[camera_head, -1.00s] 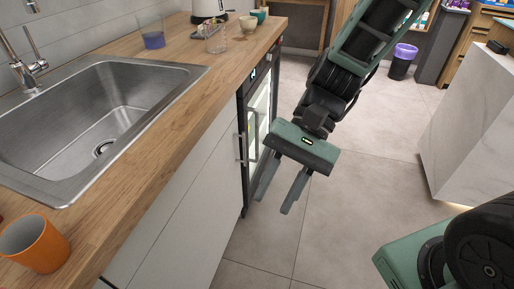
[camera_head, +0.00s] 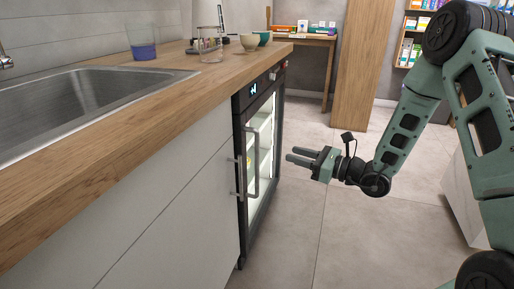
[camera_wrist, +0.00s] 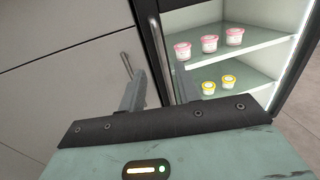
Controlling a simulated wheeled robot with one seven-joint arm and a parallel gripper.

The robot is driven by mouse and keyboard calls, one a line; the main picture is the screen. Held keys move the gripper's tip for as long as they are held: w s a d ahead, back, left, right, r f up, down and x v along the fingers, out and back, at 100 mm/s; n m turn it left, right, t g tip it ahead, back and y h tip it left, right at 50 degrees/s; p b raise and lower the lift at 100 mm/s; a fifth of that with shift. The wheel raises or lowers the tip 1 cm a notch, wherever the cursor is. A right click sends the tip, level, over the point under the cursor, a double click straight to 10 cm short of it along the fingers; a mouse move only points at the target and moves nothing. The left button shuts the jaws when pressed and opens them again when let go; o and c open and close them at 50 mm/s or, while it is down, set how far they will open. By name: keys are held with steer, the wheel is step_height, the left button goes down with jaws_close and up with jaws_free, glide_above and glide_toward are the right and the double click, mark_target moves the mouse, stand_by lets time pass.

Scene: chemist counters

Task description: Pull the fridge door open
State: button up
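The black-framed fridge (camera_head: 241,215) stands under the wooden counter, its glass door shut. Its upright metal bar handle (camera_head: 256,165) is on the left side of the door. My gripper (camera_head: 289,156) is level, to the right of the handle, with fingers pointing at the fridge front. The fingers are apart and empty. In the wrist view, the handle (camera_wrist: 159,45) runs down between my two fingers (camera_wrist: 160,90); the head view suggests a gap short of it. Lit shelves with small pink-lidded (camera_wrist: 209,43) and yellow-lidded cups (camera_wrist: 208,87) show through the glass.
A white cabinet (camera_head: 160,190) with its own bar handle (camera_head: 240,178) adjoins the fridge on the left. The counter (camera_head: 140,100) above holds a sink (camera_head: 70,105), a blue cup (camera_head: 142,45) and bowls (camera_head: 249,42). Open tiled floor (camera_head: 310,230) lies before the fridge.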

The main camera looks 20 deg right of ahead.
steer(key=b+x, duration=0.2)
steer(key=x, duration=1.1)
steer(key=shift+w+a, duration=0.2)
steer(key=shift+a, duration=0.05)
jaws_close()
